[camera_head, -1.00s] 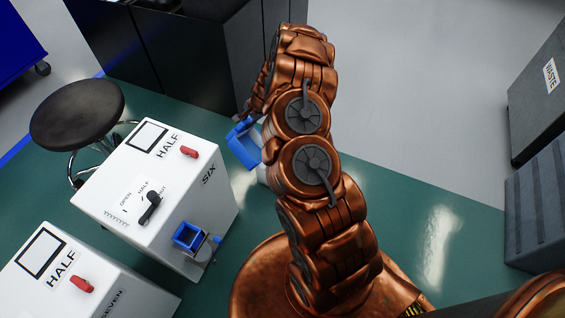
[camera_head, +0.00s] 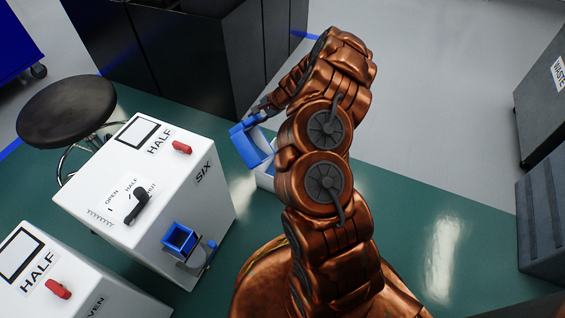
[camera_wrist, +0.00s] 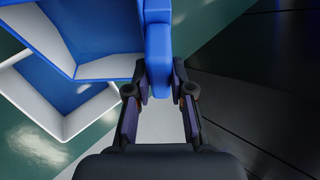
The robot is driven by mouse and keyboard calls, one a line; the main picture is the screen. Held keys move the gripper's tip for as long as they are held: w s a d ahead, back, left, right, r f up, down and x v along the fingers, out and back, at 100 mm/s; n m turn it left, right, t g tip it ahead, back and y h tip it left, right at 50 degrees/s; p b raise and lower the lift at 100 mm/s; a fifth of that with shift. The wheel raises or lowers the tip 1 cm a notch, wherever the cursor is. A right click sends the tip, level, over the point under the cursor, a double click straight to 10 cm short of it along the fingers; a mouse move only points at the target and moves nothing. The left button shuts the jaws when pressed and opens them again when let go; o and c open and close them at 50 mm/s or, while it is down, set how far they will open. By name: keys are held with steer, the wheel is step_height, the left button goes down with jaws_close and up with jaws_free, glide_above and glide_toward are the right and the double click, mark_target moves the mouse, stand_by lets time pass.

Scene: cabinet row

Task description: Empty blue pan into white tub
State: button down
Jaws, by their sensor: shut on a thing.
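A blue pan (camera_head: 250,147) hangs from my gripper (camera_head: 263,107) in the head view, to the right of the white SIX box. In the wrist view the blue pan (camera_wrist: 95,65) fills the upper left, and my gripper (camera_wrist: 160,90) is shut on its thick blue handle. The pan looks tilted; I cannot tell whether anything is left in it. The white tub (camera_head: 265,181) is just below the pan, partly hidden by my arm. The tub (camera_wrist: 30,99) also shows under the pan in the wrist view, its inside partly covered.
The white SIX box (camera_head: 130,215) has a black knob, a red lever and a blue cup (camera_head: 180,238) on its front. A second white box (camera_head: 60,285) stands at lower left. A black stool (camera_head: 67,111) and dark cabinets (camera_head: 190,55) are behind. Green floor right of my arm is clear.

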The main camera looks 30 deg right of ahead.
steer(key=shift+s+d+r+t+y+b, duration=0.15)
steer(key=shift+s+d+y+b, duration=0.1)
steer(key=shift+d+b, duration=0.3)
steer(key=shift+s+d+r+t+y+b, duration=0.1)
steer(key=shift+d+y+b, duration=0.25)
steer(key=shift+b, duration=0.25)
steer(key=shift+s+d+r+t+y+b, duration=0.1)
steer(key=shift+s+d+t+y+b, duration=0.1)
steer(key=shift+d+b, duration=0.35)
steer(key=shift+s+d+f+m+t+y+b, duration=0.65)
steer(key=shift+s+d+t+y+b, duration=1.05)
steer(key=shift+d, duration=1.35)
steer(key=shift+s+d+f+m+t+y+b, duration=0.45)
steer(key=shift+s+d+f+t+y+b, duration=0.55)
steer(key=shift+d+y, duration=1.5)
steer(key=a+r+g+h, duration=0.1)
steer(key=h, duration=0.1)
steer(key=w+a+r+g+h, duration=0.1)
steer(key=a+r, duration=0.1)
steer(key=shift+w+a+n+g+h, duration=0.15)
steer(key=shift+w+n+g+h, duration=0.1)
steer(key=shift+n+h, duration=0.15)
steer(key=shift+a, duration=0.15)
